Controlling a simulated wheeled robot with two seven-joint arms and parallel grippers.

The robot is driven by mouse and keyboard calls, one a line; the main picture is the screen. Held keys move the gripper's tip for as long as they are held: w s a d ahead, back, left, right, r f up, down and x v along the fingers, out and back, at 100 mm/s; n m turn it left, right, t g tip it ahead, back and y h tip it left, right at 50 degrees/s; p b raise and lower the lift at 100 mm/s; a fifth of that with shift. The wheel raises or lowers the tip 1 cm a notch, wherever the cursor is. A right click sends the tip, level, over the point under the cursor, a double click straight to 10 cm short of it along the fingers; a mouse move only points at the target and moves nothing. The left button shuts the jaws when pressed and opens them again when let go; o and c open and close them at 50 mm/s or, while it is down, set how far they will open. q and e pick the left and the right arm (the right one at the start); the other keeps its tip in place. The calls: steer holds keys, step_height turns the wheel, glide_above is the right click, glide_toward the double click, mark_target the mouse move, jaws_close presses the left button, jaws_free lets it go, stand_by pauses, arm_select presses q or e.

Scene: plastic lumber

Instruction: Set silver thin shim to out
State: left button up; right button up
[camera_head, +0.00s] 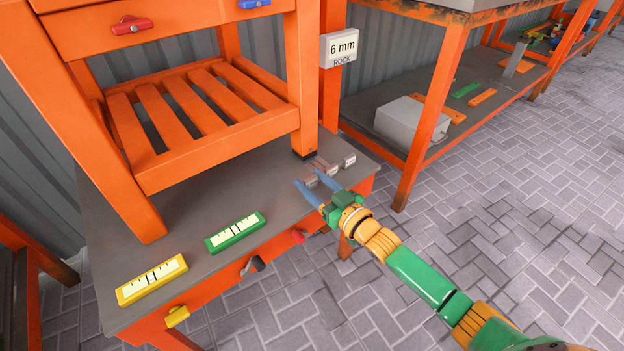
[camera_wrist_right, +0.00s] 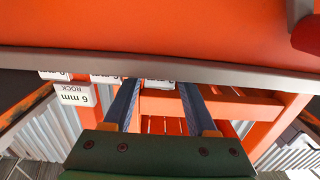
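Several small grey and brownish pieces with pale labelled ends, seemingly the shims, lie in a row at the bench's right end: a near one (camera_head: 311,182), a middle one (camera_head: 327,167) and a far one (camera_head: 349,160). I cannot tell which is the silver thin shim. My right gripper (camera_head: 310,178) is open, its blue fingers at the nearest piece. In the right wrist view, the open fingers (camera_wrist_right: 158,86) straddle a white label (camera_wrist_right: 158,84); no grip on it shows. My left gripper is not in view.
An orange slatted stand (camera_head: 200,110) rests on the grey bench (camera_head: 190,235); its leg is close behind the shims. A "6 mm ROCK" sign (camera_head: 339,48) hangs there. Yellow (camera_head: 152,279) and green (camera_head: 235,232) gauges lie at the front left. The floor at right is clear.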

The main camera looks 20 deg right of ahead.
steer(key=shift+r, duration=0.1)
steer(key=shift+s+d, duration=0.1)
steer(key=shift+s, duration=0.15)
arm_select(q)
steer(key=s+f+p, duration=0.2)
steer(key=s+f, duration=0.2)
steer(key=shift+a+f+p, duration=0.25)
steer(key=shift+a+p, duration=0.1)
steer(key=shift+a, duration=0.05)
arm_select(e)
steer(key=v, duration=0.6)
steer(key=shift+s, duration=0.35)
steer(key=shift+d, duration=0.1)
